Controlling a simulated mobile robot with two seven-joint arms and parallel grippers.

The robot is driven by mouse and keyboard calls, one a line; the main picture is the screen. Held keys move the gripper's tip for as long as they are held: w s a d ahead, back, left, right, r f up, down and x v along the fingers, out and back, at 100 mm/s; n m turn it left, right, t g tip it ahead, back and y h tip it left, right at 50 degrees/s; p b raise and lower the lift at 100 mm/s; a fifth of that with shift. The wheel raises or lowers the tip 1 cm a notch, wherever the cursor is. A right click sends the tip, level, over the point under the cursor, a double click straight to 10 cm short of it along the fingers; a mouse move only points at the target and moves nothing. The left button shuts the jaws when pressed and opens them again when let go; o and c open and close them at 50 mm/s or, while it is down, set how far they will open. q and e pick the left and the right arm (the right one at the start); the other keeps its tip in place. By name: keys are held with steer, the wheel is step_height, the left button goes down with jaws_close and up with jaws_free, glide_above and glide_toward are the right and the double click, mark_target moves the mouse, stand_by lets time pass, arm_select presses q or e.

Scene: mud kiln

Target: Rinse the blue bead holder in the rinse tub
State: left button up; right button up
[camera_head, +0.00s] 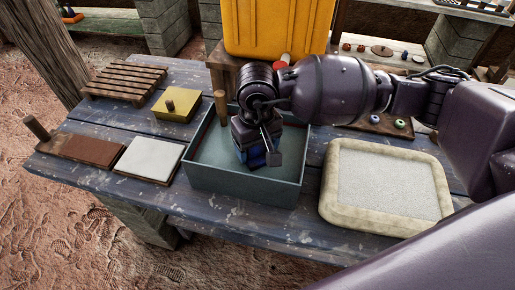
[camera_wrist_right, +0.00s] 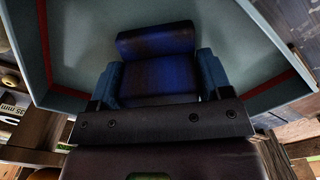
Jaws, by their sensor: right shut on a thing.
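The rinse tub (camera_head: 245,188) is a grey-blue open box in the middle of the table, with a pale inside. My right gripper (camera_head: 260,155) reaches down into it from above. It is shut on the blue bead holder (camera_head: 256,157), which is mostly hidden behind the fingers in the head view. In the right wrist view the dark blue holder (camera_wrist_right: 157,68) sits between the two fingers, over the pale tub floor (camera_wrist_right: 85,40). I cannot tell whether it touches the floor. My left gripper is not in view.
A pale-rimmed tray (camera_head: 334,190) stands to the right of the tub. A white slab (camera_head: 149,158), a brown board (camera_head: 90,149), a yellow block (camera_head: 175,106) and a slatted rack (camera_head: 125,79) lie to the left. A yellow container (camera_head: 275,28) stands behind.

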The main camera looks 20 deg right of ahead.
step_height(320, 180, up, 2)
steer(key=shift+r+p, duration=0.15)
steer(key=shift+p, duration=0.15)
steer(key=shift+r+p, duration=0.4)
steer(key=shift+r, duration=1.4)
steer(key=shift+r+p, duration=0.95)
steer(key=shift+r, duration=1.3)
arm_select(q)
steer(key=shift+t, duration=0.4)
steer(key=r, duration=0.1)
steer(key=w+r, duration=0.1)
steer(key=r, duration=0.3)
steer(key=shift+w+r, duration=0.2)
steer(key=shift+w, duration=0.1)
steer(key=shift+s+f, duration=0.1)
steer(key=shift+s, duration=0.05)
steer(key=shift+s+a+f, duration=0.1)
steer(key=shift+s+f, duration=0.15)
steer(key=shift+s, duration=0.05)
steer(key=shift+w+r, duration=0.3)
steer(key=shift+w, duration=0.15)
